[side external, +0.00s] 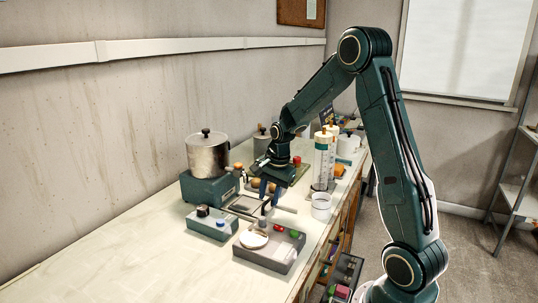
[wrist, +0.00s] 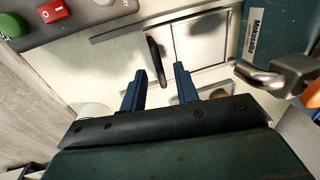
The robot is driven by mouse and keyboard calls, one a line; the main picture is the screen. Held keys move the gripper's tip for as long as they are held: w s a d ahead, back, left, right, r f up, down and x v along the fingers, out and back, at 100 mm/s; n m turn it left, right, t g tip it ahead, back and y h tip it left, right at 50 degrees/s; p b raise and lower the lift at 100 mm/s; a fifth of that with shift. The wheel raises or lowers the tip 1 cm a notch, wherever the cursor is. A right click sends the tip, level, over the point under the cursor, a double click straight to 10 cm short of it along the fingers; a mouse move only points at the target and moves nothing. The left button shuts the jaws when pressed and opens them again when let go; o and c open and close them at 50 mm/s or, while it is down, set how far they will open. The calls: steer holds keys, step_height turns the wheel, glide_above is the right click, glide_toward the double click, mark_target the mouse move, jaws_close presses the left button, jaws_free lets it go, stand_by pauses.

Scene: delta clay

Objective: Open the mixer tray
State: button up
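My gripper (wrist: 161,82) has its two blue fingers spread apart with nothing between them in the wrist view. A dark curved handle (wrist: 156,60) stands on a pale, flat metal surface (wrist: 205,35) just beyond the fingertips, nearer the left finger. It appears apart from both fingers. This surface with dark seams may be the mixer tray; I cannot tell for certain. In the side view my gripper (side external: 266,190) hangs low over the bench beside a dark-edged flat piece (side external: 246,207). A metal pot (side external: 207,157) sits on a green base (side external: 207,189) to its left.
A grey control box (side external: 270,248) with coloured buttons and a blue-grey box (side external: 212,223) stand in front. A white cup (side external: 321,207) and a tall clear cylinder (side external: 322,163) stand to the right. The bench's (side external: 110,262) left front is clear. A metal spout-like part (wrist: 262,76) is right of the fingers.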

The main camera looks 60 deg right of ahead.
jaws_close()
steer(key=shift+s, duration=0.1)
steer(key=s, duration=0.9)
steer(key=shift+s, duration=0.25)
jaws_free()
steer(key=shift+r, duration=0.1)
